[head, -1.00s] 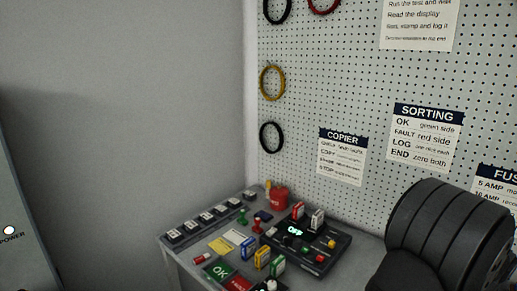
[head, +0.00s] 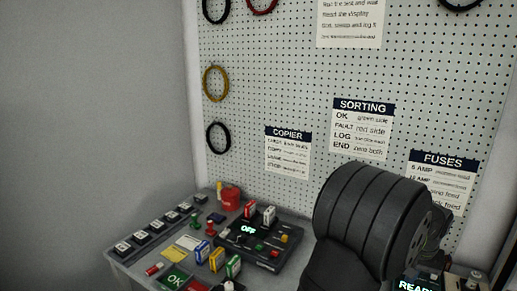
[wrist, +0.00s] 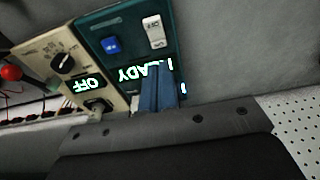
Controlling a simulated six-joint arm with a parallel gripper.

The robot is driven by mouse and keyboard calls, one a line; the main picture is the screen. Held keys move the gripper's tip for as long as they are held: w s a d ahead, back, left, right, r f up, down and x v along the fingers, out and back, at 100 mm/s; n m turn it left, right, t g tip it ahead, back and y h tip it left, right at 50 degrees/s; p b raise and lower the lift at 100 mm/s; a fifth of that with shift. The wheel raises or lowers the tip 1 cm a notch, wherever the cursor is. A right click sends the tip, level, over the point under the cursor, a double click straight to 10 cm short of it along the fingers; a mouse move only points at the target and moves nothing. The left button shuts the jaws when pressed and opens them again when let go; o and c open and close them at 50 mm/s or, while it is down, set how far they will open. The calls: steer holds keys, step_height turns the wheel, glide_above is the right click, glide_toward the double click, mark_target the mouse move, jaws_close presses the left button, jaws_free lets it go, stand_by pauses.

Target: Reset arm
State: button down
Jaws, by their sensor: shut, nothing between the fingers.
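My gripper (wrist: 162,88) shows in the wrist view as two blue-grey fingers closed together, with nothing between them. The fingers overlap the lit READY display of a teal device (wrist: 128,38), which has a blue button and a white switch. I cannot tell whether they touch it. A beige device (wrist: 62,52) with a black knob and an OFF display stands beside it. In the head view my dark arm hides part of the bench, and the gripper itself is out of sight.
The bench (head: 133,262) at lower left holds a black tester (head: 262,243) reading OFF, a red container (head: 230,198), coloured modules and a green OK pad (head: 174,280). A pegboard (head: 300,90) with rings and signs stands behind. A lit READY display (head: 416,286) shows at lower right.

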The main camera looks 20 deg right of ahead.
step_height(320, 180, up, 9)
steer(key=s+a, duration=0.2)
steer(key=shift+s+a+r, duration=0.15)
steer(key=shift+s+a, duration=0.05)
steer(key=shift+a, duration=0.15)
